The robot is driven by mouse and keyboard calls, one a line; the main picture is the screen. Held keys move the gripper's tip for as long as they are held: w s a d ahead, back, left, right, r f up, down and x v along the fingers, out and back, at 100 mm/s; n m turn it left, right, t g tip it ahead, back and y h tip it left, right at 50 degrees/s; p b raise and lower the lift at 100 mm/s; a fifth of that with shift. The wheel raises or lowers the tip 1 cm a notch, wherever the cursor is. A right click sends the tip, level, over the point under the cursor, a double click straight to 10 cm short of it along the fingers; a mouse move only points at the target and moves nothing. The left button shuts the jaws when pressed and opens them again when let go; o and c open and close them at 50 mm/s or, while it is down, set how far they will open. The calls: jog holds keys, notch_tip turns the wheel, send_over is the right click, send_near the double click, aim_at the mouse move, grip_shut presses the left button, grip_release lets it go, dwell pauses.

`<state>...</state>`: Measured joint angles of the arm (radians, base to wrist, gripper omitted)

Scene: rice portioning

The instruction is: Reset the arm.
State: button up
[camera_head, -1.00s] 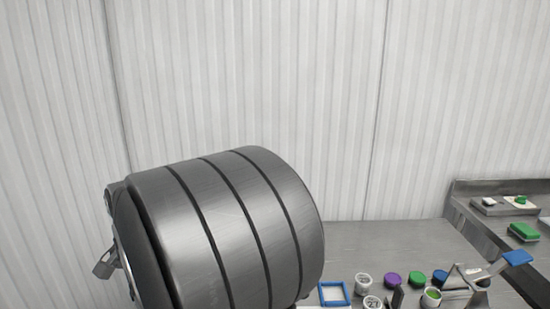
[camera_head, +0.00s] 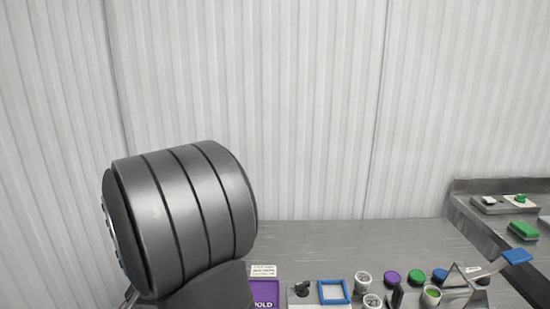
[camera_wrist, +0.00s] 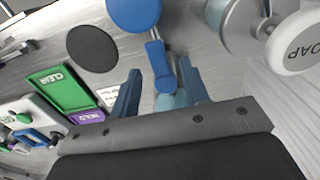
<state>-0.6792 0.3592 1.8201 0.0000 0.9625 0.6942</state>
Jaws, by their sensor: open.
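My gripper (camera_wrist: 160,88) shows in the wrist view with its two blue-grey fingers apart. A blue-handled tool (camera_wrist: 158,66) shows between and beyond the fingers; I see no grip on it, and its distance is hard to tell. In the head view my large dark arm link fills the lower left, and my gripper is out of that picture.
A purple HOLD tray (camera_head: 264,294), blue square frame (camera_head: 333,291), white cup (camera_head: 363,281) and metal stand (camera_head: 460,283) line the counter's front. A green CLEAR tray (camera_wrist: 60,88), black disc (camera_wrist: 93,48) and SOAP container (camera_wrist: 300,48) show in the wrist view.

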jog(key=shift+f, duration=0.65)
jog(key=shift+w+d+r+n, duration=0.1)
jog(key=shift+d+n, duration=0.15)
jog(key=shift+n, duration=0.7)
jog(key=shift+d+n, duration=0.2)
jog(key=shift+n, duration=0.75)
jog(key=m, duration=0.1)
jog(key=a+m, duration=0.1)
jog(key=m, duration=0.1)
jog(key=shift+m, duration=0.3)
notch_tip(320, 180, up, 13)
jog(key=shift+r, duration=0.2)
jog(key=shift+f, duration=0.1)
